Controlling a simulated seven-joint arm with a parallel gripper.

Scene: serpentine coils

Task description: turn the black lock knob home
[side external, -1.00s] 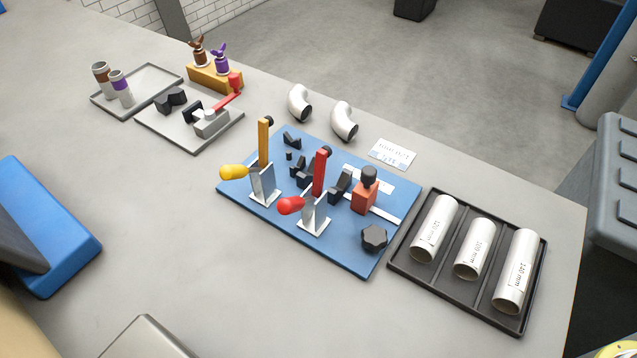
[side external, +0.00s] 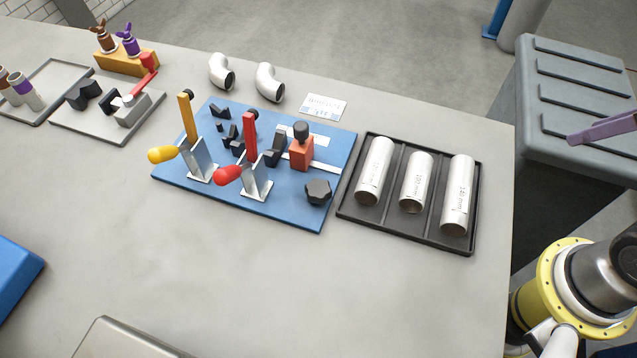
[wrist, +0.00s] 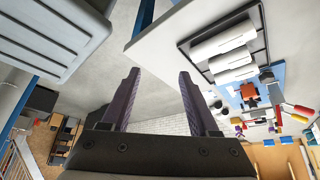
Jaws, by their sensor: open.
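A black lobed knob (side external: 318,191) sits at the front right corner of the blue fixture board (side external: 290,210). A second black knob (side external: 301,131) tops an orange block (side external: 301,154) on the same board; I cannot tell for sure which is the lock knob. My gripper (wrist: 157,85) is open and empty, its two dark purple fingers apart in the wrist view. In the side external view a purple finger (side external: 603,130) shows at the right edge, beyond the table and far from the board. The board shows small and tilted in the wrist view.
A black tray (side external: 345,212) with three white tubes lies right of the board. Two elbow pipes (side external: 269,83) and a label card (side external: 324,107) lie behind.

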